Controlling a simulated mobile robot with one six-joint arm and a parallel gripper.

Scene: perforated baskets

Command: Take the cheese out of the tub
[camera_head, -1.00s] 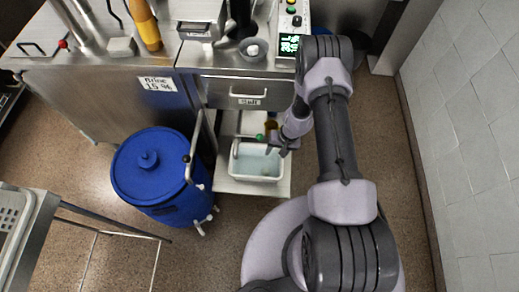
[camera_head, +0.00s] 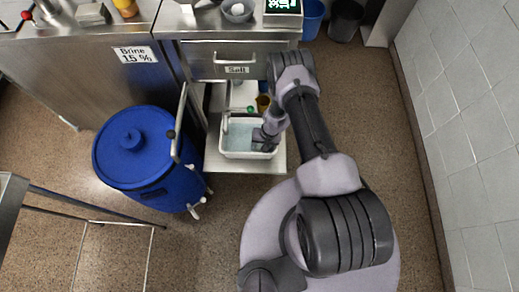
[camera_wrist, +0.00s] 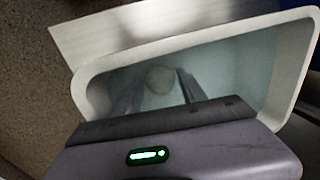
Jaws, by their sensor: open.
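The white tub (camera_head: 249,155) stands on a low pulled-out shelf below the steel counter and holds a pale bluish liquid. Its rim (camera_wrist: 200,41) also shows in the wrist view. The cheese (camera_wrist: 160,78), a pale rounded piece, lies in the tub, blurred by the liquid. My gripper (camera_wrist: 156,84) is open and reaches down into the tub, its two dark fingers on either side of the cheese. I cannot tell whether a finger touches it. In the head view my gripper (camera_head: 262,138) is at the tub's right part, and the cheese is not distinguishable there.
A blue lidded barrel (camera_head: 148,165) stands left of the tub, with an upright metal handle (camera_head: 181,125) between them. The salt drawer (camera_head: 225,62) is above and behind. A small amber container (camera_head: 263,103) sits just behind the tub. Floor to the right is free.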

